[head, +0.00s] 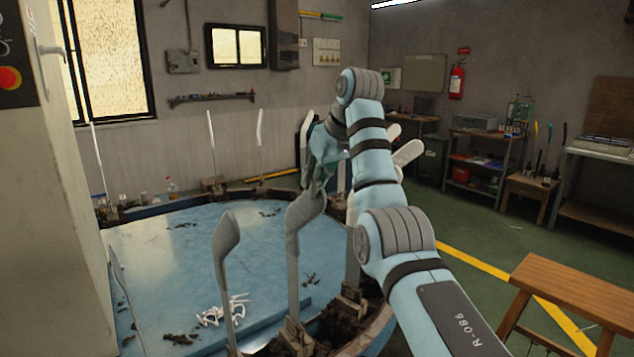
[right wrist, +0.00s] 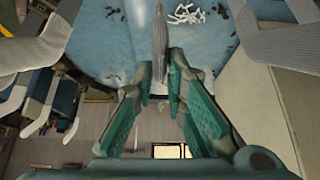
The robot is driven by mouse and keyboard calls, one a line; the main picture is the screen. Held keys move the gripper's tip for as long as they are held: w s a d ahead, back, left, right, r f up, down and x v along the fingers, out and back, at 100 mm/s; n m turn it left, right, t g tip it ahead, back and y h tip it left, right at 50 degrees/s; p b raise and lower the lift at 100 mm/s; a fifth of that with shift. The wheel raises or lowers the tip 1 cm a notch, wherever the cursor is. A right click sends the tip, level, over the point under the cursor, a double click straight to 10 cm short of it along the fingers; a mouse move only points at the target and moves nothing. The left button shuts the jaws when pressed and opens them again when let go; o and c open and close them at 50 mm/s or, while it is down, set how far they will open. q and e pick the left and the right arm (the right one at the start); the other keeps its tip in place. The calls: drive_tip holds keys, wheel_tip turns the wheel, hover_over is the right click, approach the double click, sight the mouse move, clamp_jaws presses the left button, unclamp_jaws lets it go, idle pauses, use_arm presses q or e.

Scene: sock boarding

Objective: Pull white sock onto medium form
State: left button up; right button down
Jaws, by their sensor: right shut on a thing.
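A pale sock (head: 303,218), grey in the shade, covers the upper part of an upright form (head: 293,285) at the near rim of a round blue table. My right gripper (head: 318,180) is at the top of this sock, with its fingers shut on it. In the right wrist view, the teal fingers (right wrist: 161,95) stand on either side of the grey, edge-on sock (right wrist: 158,50). The fingers partly hide its tip. I cannot tell the form's size. My left gripper is not in view.
Another foot-shaped form (head: 225,245) stands close to the left, and pale forms (head: 408,152) stand behind my right arm. Thin forms (head: 211,140) stand along the far rim. A white tangle (head: 222,310) lies on the blue table top (head: 170,265). A wooden stool (head: 580,290) stands right.

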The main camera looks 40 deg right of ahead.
drive_tip(key=shift+f+b, duration=0.45)
drive_tip(key=shift+f, duration=0.05)
drive_tip(key=c, duration=1.5)
unclamp_jaws()
drive_tip(key=shift+r, duration=0.1)
drive_tip(key=shift+c, duration=0.2)
wheel_tip(320, 180, up, 20)
drive_tip(key=p, duration=1.8)
drive_tip(key=shift+f+p, duration=0.25)
drive_tip(key=shift+p, duration=0.15)
